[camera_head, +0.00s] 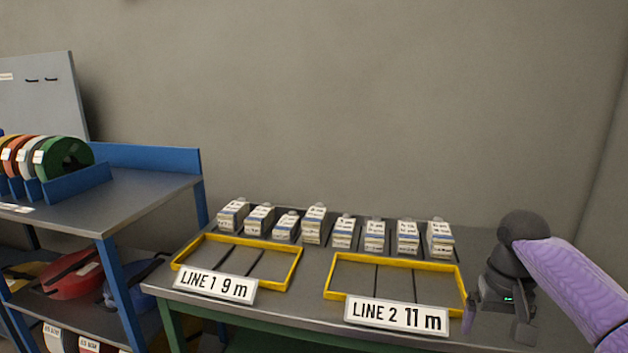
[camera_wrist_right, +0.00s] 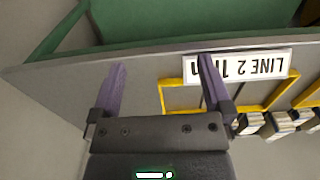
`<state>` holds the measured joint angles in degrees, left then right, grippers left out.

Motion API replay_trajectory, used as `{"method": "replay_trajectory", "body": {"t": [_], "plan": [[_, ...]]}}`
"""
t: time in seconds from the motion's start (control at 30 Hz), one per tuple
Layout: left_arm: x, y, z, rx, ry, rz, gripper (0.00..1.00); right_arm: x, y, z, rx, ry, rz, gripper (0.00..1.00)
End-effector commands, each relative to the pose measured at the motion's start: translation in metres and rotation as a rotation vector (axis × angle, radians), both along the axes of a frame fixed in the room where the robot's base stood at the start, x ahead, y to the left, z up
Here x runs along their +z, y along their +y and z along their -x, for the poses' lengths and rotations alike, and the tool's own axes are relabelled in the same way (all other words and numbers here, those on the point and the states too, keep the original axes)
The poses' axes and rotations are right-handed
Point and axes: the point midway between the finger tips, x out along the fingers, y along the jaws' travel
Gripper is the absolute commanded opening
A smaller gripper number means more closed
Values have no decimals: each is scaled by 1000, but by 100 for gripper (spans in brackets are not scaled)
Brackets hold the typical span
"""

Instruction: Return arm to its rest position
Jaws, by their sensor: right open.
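My right gripper (camera_head: 495,325) is at the right end of the grey table, to the right of the LINE 2 tray, with its fingers pointing down. It is open with nothing between its fingers. In the right wrist view, its two purple fingers (camera_wrist_right: 160,68) are spread apart above the table edge, and one overlaps the LINE 2 sign (camera_wrist_right: 262,66). My left gripper does not show.
The table (camera_head: 310,265) holds a row of several small white boxes (camera_head: 375,236). In front are two empty yellow frames, LINE 1 (camera_head: 290,275) and LINE 2 (camera_head: 395,263). A blue shelf unit (camera_head: 150,157) with coloured reels (camera_head: 65,158) stands left.

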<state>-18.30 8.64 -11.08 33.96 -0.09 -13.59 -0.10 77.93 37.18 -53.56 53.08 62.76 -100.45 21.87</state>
Motion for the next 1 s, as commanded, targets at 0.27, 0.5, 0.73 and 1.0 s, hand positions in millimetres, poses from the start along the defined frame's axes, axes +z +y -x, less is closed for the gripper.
{"method": "replay_trajectory", "body": {"t": [0.27,0.5,0.73,1.0], "plan": [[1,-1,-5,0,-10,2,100,-62,6,-1,21,-18,9,100],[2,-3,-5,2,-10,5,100,-153,12,18,57,-39,29,100],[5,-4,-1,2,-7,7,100,-285,23,99,137,-38,65,100],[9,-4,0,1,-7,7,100,-407,42,301,308,17,93,100]]}}
